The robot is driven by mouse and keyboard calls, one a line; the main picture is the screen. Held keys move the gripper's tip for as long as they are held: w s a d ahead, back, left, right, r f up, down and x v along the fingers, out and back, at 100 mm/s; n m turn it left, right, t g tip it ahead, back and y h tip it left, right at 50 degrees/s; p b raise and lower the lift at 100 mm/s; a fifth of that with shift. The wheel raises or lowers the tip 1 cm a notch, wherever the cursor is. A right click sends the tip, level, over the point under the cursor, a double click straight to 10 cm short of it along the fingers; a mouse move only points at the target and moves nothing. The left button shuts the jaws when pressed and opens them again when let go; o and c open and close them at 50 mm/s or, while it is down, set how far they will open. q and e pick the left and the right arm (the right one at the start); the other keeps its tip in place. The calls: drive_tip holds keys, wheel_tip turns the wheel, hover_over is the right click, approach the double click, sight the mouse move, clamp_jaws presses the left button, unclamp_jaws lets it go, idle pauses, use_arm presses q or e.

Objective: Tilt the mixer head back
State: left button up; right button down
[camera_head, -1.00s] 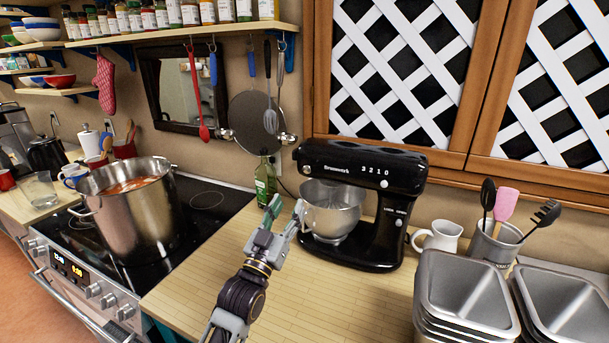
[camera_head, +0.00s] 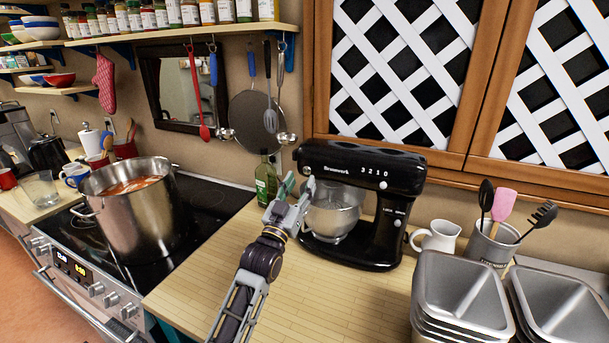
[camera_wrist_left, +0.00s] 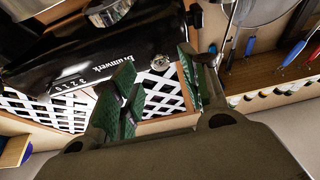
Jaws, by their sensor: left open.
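The black stand mixer (camera_head: 375,238) stands on the wooden counter. Its head (camera_head: 350,168) is down, level over the steel bowl (camera_head: 333,212). My left gripper (camera_head: 298,188) is open and empty, in front of the bowl and just below the free end of the head. In the left wrist view, the gripper's green-padded fingers (camera_wrist_left: 158,95) are spread apart, and the mixer head (camera_wrist_left: 85,55) shows beyond them at upper left. I cannot tell whether a finger touches the mixer. My right gripper is not in view.
A large pot (camera_head: 132,210) stands on the stove at left. A green bottle (camera_head: 266,182) stands behind my left gripper. A white jug (camera_head: 437,237), a utensil crock (camera_head: 490,245) and stacked metal pans (camera_head: 462,290) are right of the mixer. The front counter (camera_head: 335,300) is clear.

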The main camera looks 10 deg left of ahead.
sight(306, 172)
use_arm(q)
drive_tip(key=shift+p+x, duration=0.35)
drive_tip(key=shift+x, duration=1.55)
drive_tip(key=shift+c, duration=0.4)
clamp_jaws()
